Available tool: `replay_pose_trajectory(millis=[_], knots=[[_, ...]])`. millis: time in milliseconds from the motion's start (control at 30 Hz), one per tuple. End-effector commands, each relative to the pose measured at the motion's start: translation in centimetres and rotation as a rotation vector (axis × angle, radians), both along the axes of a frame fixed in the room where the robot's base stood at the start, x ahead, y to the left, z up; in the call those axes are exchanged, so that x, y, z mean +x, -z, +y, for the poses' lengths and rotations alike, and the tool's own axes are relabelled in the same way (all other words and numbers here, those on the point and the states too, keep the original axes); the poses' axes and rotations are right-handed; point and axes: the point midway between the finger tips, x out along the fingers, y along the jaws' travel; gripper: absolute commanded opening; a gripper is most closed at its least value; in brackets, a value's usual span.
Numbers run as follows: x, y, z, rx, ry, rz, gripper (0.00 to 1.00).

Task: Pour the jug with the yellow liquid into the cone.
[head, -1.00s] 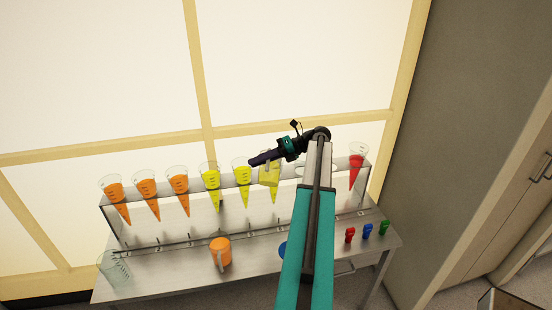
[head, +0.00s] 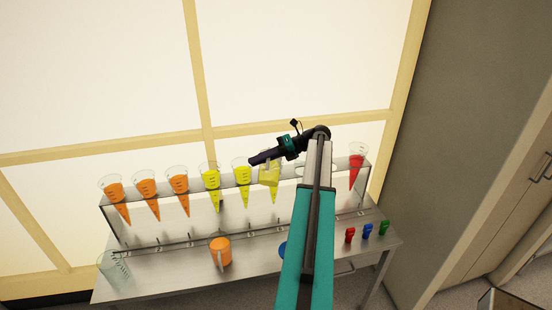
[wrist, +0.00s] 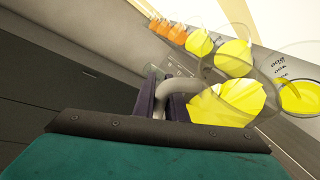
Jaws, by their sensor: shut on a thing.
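My gripper (head: 254,160) is shut on the handle of the clear jug (head: 268,174) that holds yellow liquid. The jug is tilted over the third yellow cone (head: 274,194) from the left yellow one, in the rack. In the wrist view, the dark fingers of my gripper (wrist: 163,103) close around the grey handle, and the jug (wrist: 206,108) shows yellow liquid. Clear walls overlap there, so I cannot tell jug from cone everywhere or see whether liquid is flowing.
The rack (head: 318,178) also holds several orange cones (head: 147,187), two more yellow cones (head: 211,178) and a red cone (head: 356,168) at the right.

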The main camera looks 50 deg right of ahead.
Motion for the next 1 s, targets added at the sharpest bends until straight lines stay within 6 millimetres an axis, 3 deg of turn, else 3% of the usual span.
replay_pose_trajectory(millis=[1000], knots=[[0.14,-0.44,-0.20,0.027,-0.001,0.014,0.00]])
